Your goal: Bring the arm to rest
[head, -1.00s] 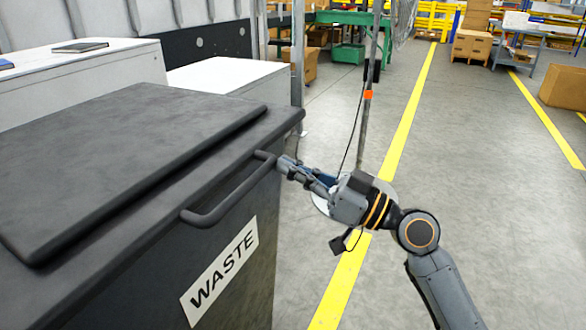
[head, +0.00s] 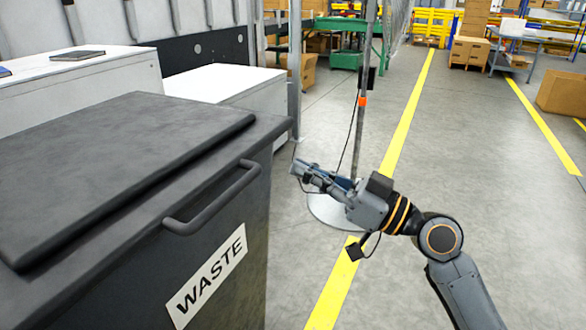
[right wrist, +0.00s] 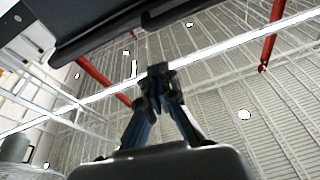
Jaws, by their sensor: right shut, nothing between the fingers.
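My right gripper (head: 300,172) is shut and empty in the head view. It hangs in the air to the right of the waste bin's handle (head: 212,199), with a gap between them. In the right wrist view the fingertips of this gripper (right wrist: 158,72) meet, with nothing between them and the ceiling behind. The right arm comes in from the lower right, bent at the elbow. My left gripper is not in view.
The dark waste bin (head: 215,265) with its closed lid (head: 110,165) fills the left. White cabinets (head: 235,82) stand behind it. A pole on a round base (head: 330,212) stands close behind my right gripper.

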